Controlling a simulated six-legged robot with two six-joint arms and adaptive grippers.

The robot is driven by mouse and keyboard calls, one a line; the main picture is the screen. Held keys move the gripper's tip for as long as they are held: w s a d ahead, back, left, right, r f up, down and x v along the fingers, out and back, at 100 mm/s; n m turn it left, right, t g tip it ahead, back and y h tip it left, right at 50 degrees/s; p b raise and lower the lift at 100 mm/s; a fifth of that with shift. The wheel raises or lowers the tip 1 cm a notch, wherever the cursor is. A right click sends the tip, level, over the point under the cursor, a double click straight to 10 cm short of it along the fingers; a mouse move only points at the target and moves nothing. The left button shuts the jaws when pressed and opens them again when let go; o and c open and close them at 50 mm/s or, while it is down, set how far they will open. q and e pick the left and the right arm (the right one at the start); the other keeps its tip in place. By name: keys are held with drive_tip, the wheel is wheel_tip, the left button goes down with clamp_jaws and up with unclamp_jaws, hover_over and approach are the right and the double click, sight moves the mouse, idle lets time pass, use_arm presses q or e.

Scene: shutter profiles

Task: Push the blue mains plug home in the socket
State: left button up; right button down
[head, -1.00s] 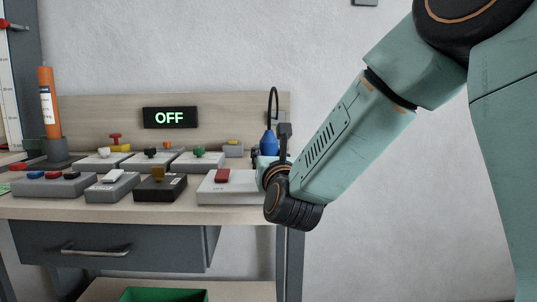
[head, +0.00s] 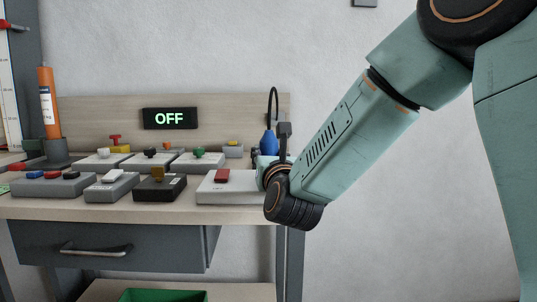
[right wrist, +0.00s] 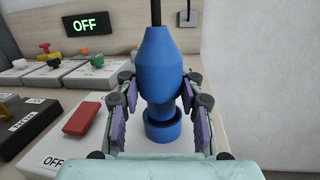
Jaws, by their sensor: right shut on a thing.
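The blue mains plug (right wrist: 160,62) is upright with its black cable (right wrist: 156,12) rising from the top. Its narrow lower end meets the round blue socket (right wrist: 163,135) directly below. I cannot tell how deep it sits. My right gripper (right wrist: 160,100) is shut on the plug, with a purple-padded finger on each side. In the head view the plug (head: 269,143) shows above my right gripper (head: 266,160), which is partly hidden by my wrist. My left gripper is in neither view.
A sign (head: 170,118) on the back panel reads OFF. A pale box with a red rocker switch (head: 222,176) stands left of the socket. Several other switch boxes and an orange tube (head: 47,103) fill the bench to the left. Right of the bench is open wall.

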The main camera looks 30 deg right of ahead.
drive_tip(key=shift+f, duration=1.05)
drive_tip(key=c, duration=1.3)
unclamp_jaws()
drive_tip(key=o, duration=0.5)
drive_tip(key=shift+f, duration=0.15)
drive_tip(key=shift+o, duration=0.2)
drive_tip(key=shift+s, duration=0.1)
drive_tip(key=v, duration=0.7)
drive_tip(key=shift+s+a, duration=0.1)
drive_tip(key=shift+s, duration=0.05)
